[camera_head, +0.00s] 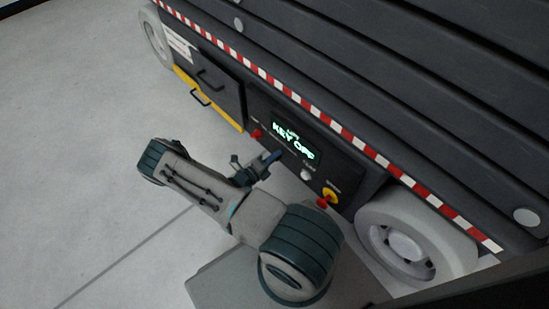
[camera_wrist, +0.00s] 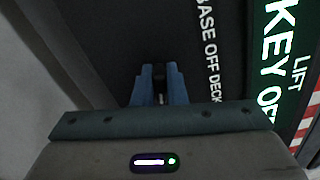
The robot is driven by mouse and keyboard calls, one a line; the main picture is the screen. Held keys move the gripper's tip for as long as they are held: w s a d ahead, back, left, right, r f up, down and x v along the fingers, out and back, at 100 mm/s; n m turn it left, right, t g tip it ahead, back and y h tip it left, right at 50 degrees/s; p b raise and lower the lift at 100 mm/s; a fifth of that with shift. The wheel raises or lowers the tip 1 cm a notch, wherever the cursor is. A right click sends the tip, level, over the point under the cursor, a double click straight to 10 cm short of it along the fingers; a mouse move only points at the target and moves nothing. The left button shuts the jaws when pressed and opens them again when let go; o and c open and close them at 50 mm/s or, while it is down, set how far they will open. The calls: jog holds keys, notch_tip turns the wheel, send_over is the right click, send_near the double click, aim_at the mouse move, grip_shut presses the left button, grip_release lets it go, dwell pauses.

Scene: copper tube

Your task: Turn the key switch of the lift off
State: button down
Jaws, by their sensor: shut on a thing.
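The lift's control panel (camera_head: 335,181) is on the side of the dark lift, with a lit display (camera_head: 294,140) that reads LIFT KEY OFF. The display also shows, turned sideways, in the wrist view (camera_wrist: 280,60). My gripper (camera_head: 272,157) is at the panel below the display. In the wrist view its blue fingers (camera_wrist: 159,84) are shut on the small dark key switch (camera_wrist: 159,73), which is mostly hidden between them. The label BASE OFF DECK (camera_wrist: 209,50) runs beside the fingers. The key's exact angle is hard to tell.
A red knob (camera_head: 256,134) is left of my gripper; a white knob (camera_head: 306,174) and a red stop button on yellow (camera_head: 327,197) are to its right. The floor at left is clear.

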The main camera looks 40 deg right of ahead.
jog(key=shift+f+n, duration=0.1)
jog(key=shift+n, duration=1)
jog(key=c, duration=1.5)
grip_release()
jog(key=shift+o, duration=0.2)
jog(key=s+a+p, duration=0.2)
jog(key=a, duration=1.1)
jog(key=shift+a, duration=0.4)
jog(key=shift+s, duration=0.1)
